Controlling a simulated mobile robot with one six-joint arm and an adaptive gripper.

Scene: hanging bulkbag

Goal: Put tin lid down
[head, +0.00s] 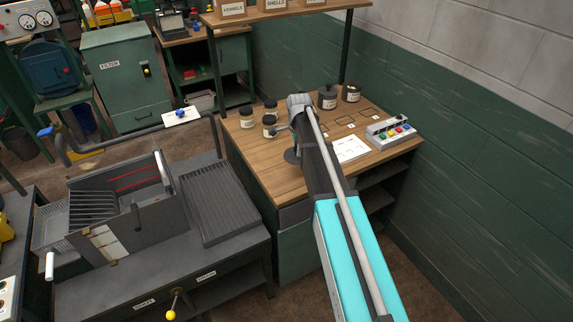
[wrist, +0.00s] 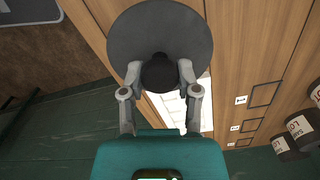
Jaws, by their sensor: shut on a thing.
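The tin lid (wrist: 160,28) is a dark grey disc with a black knob (wrist: 159,73). My gripper (wrist: 159,76) is shut on the knob in the wrist view, with one finger on each side. The lid is over or on the wooden bench top; I cannot tell whether it touches the wood. In the head view the lid (head: 291,156) shows as a dark disc at the left of my arm, near the bench's left part. My arm hides most of the gripper there.
The wooden bench (head: 260,172) carries several jars at the back left, a dark tin (head: 327,97) and another open-looking tin (head: 351,92) at the back. A white sheet (head: 350,149) and a button box (head: 391,132) lie to the right. Bare wood lies at the front left.

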